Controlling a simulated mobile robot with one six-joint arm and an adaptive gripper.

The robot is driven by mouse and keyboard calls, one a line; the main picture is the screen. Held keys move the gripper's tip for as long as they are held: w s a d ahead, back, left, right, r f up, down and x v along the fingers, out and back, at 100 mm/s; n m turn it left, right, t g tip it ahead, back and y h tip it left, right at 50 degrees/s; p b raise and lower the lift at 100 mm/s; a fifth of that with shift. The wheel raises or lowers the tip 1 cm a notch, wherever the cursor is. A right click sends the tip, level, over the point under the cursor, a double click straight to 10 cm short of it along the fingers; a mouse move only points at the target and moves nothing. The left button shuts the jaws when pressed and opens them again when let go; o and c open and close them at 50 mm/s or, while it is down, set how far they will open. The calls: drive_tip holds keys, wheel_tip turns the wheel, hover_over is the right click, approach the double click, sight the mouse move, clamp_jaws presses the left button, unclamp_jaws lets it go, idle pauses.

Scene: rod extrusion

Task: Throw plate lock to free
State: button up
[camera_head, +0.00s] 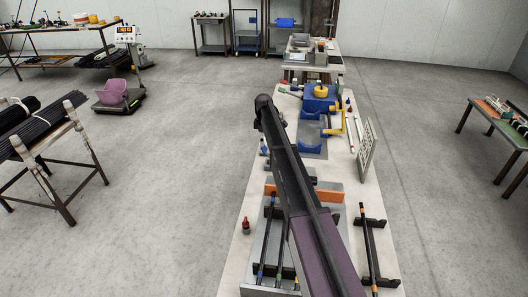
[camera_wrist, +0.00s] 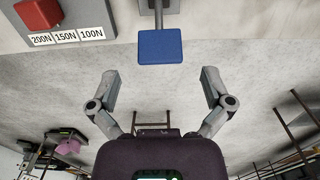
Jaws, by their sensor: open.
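In the wrist view my gripper (camera_wrist: 160,72) is open and empty, its two fingers spread wide. A flat blue pad (camera_wrist: 160,47) on a grey stem (camera_wrist: 158,14) sits just beyond the fingertips, centred between them and apart from both. A grey panel (camera_wrist: 80,14) at upper left carries a red block (camera_wrist: 38,13) and a label strip (camera_wrist: 67,37) reading 200N, 150N, 100N. No part is marked as the plate lock, so I cannot tell whether the blue pad belongs to it. In the head view my arm crosses the bench and the gripper cannot be made out.
The long pale bench (camera_head: 235,277) holds a blue machine (camera_head: 318,104) with a yellow handle (camera_head: 337,131), an upright board (camera_head: 366,150) and a rod rack (camera_head: 371,240). A red-topped bottle (camera_head: 246,226) stands at its left edge.

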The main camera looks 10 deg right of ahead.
sight(264, 147)
drive_tip(key=shift+f+b, duration=1.75)
drive_tip(key=shift+f, duration=0.3)
drive_tip(key=c, duration=1.3)
